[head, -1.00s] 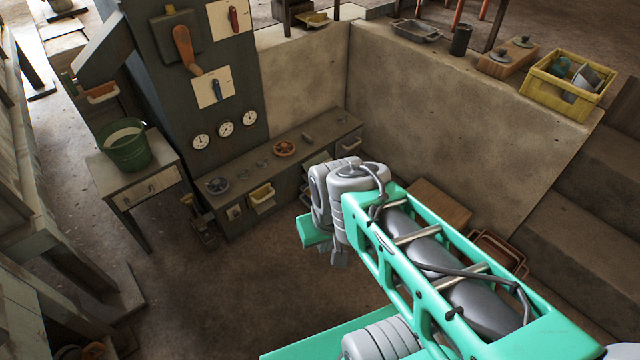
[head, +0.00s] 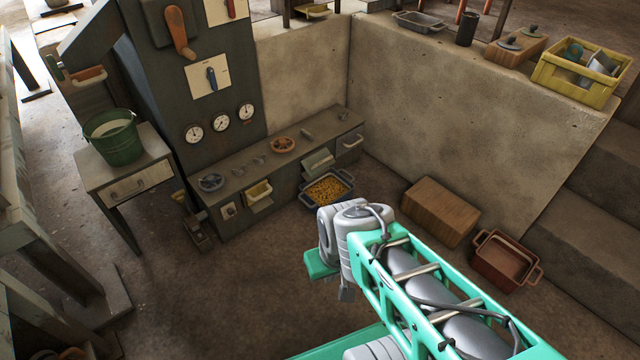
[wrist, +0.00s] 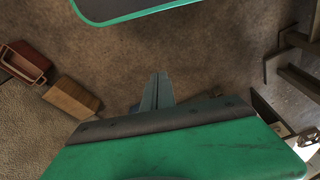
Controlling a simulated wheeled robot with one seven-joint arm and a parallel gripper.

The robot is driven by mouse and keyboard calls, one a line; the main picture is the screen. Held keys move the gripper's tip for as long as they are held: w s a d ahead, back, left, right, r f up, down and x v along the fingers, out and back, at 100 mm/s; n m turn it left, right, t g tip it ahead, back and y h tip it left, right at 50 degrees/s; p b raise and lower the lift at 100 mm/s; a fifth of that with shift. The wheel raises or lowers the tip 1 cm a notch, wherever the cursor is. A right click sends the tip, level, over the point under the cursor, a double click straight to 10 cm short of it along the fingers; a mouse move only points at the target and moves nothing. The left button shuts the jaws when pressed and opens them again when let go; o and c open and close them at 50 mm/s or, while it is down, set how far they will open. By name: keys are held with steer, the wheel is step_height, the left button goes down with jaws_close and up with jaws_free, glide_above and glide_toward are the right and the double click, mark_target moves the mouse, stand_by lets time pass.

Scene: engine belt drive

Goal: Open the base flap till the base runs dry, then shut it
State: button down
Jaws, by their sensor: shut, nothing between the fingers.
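The machine's low base (head: 290,180) runs along the wall. Its front has a pale flap (head: 318,161) that appears to stand out from the front; I cannot tell exactly how far it is open. Below the flap, a blue-grey tray (head: 349,186) on the floor holds many small yellow-orange pieces (head: 327,190). My gripper (head: 347,293) is in front of the base, to the right of centre, apart from flap and tray. Its fingers point down. In the wrist view my gripper (wrist: 161,76) is shut and empty above bare floor.
A wooden block (head: 440,210) and a reddish-brown tray (head: 503,262) stand on the floor to the right. A green bucket (head: 113,140) stands on a small table at left. The middle floor is clear.

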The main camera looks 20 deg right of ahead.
steer(key=s+a+b+x, duration=0.1)
steer(key=b+x, duration=0.7)
steer(key=x, duration=3.1)
steer(key=shift+s+a, duration=0.2)
steer(key=shift+a, duration=0.5)
steer(key=p+v, duration=0.2)
steer(key=v, duration=0.1)
steer(key=w+p+v, duration=0.1)
steer(key=p+v, duration=0.1)
steer(key=p, duration=0.1)
steer(key=shift+r, duration=0.5)
